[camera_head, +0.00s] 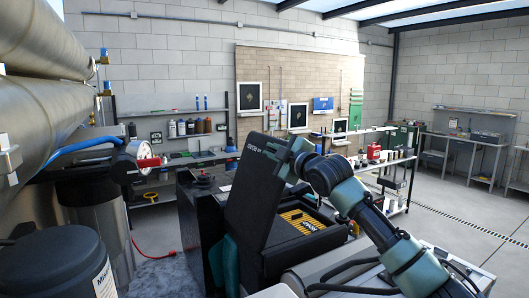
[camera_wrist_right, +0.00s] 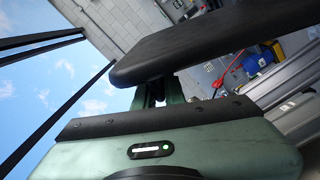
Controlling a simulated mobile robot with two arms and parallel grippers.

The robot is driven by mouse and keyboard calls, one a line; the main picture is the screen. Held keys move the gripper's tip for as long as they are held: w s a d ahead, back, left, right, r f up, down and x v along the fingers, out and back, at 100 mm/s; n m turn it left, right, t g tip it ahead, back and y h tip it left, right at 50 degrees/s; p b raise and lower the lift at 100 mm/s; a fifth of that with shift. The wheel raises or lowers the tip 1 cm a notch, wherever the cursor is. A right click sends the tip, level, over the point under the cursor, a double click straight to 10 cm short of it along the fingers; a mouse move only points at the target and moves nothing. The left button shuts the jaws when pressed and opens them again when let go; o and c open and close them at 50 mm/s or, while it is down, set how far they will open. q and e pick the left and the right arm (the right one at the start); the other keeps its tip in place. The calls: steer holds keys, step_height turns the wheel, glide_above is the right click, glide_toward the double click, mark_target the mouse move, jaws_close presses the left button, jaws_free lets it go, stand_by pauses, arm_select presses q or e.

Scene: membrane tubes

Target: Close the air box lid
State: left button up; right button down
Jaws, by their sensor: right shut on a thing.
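The air box lid (camera_head: 249,185) is a dark flat panel with pale lettering near its top. It stands steeply tilted up, leaning a little right, so the air box (camera_head: 328,243) is open. A yellow slatted part (camera_head: 303,222) shows inside. My right gripper (camera_head: 293,150), teal, is at the upper right edge of the lid and is shut on it. In the right wrist view the lid is a dark slab (camera_wrist_right: 215,45) crossing above the palm, with the fingers (camera_wrist_right: 158,92) meeting its edge. The fingertips are hidden behind it. My left gripper is not seen.
Large metal membrane tubes (camera_head: 40,100) and a dark cylinder (camera_head: 62,265) are at the left. A dark cabinet (camera_head: 195,225) stands beside the box. Shelves with bottles (camera_head: 181,128) and a bench (camera_head: 470,140) are farther back. Floor at the right is open.

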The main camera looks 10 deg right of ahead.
steer(key=shift+f, duration=0.35)
steer(key=c, duration=1.5)
jaws_free()
steer(key=shift+r, duration=0.15)
steer(key=shift+s+d+b, duration=0.1)
steer(key=shift+s+b, duration=0.3)
steer(key=shift+b, duration=0.05)
steer(key=b+v, duration=0.3)
steer(key=v, duration=0.4)
steer(key=shift+b, duration=0.35)
steer(key=shift+w, duration=0.1)
